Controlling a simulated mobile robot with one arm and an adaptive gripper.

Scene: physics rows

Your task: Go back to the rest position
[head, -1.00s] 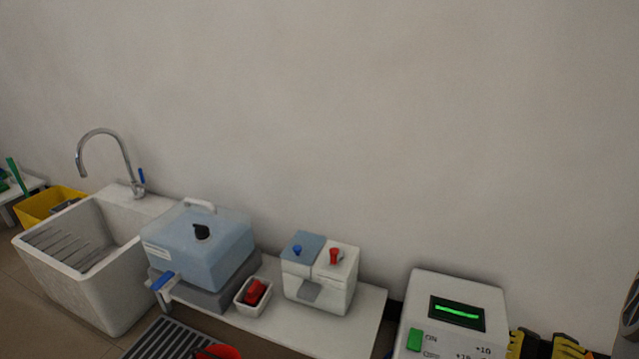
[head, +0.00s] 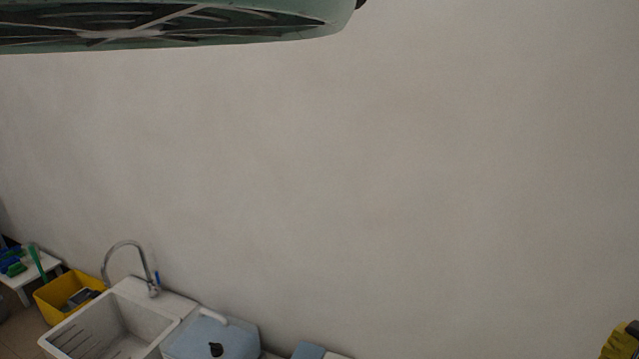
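My gripper cannot be made out in the head view, and whether it holds anything is not shown. A small yellow and black part (head: 621,341) shows at the lower right edge. It is cut off by the frame, and I cannot tell what it belongs to.
A white sink (head: 115,325) with a curved tap (head: 128,250) stands at the lower left. A yellow bin (head: 65,297) and white table (head: 32,274) are left of it. A blue-lidded box (head: 212,340) is right. A green fixture (head: 180,25) hangs top left. The wall is bare.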

